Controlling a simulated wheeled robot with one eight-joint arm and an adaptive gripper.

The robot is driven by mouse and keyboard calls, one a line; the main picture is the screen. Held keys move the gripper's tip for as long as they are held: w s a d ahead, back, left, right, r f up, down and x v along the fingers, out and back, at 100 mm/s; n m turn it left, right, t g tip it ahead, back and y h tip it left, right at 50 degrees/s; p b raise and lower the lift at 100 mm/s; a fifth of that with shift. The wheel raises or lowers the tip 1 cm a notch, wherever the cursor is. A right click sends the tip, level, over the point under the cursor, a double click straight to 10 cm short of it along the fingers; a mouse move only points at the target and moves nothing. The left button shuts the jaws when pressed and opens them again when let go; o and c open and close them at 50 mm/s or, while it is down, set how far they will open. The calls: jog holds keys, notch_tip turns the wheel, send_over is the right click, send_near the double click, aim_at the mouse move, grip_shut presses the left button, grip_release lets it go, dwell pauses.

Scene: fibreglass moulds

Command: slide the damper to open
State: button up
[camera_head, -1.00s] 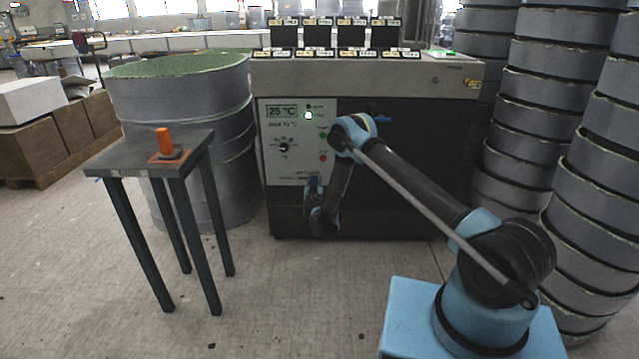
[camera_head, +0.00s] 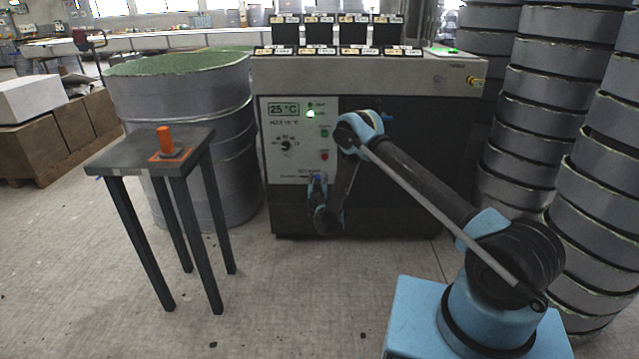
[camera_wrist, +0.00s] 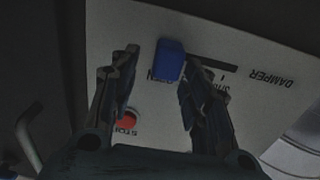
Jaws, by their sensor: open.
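The damper's blue knob (camera_wrist: 170,61) shows in the wrist view at the left end of a dark straight slot (camera_wrist: 214,61). The knob sits by partly hidden lettering that seems to read OPEN; lettering that seems to read SHUT is further right, partly behind a finger. The word DAMPER is printed beyond the slot. My gripper (camera_wrist: 158,73) is open, with one finger on each side of the knob and visible gaps. Whether a finger touches it I cannot tell. In the head view my gripper (camera_head: 318,192) is at the lower part of the white control panel (camera_head: 275,165).
A red stop button (camera_wrist: 128,121) is close to the left finger. The panel is on a dark machine (camera_head: 420,150). A small table (camera_head: 128,150) with an orange-handled item (camera_head: 166,145) stands left, before a large drum (camera_head: 220,130). Stacked grey moulds (camera_head: 535,100) stand right.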

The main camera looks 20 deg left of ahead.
notch_tip(320, 180, up, 9)
jog(key=shift+r, duration=0.2)
dwell(0.3)
jog(key=shift+d, duration=0.1)
dwell(0.3)
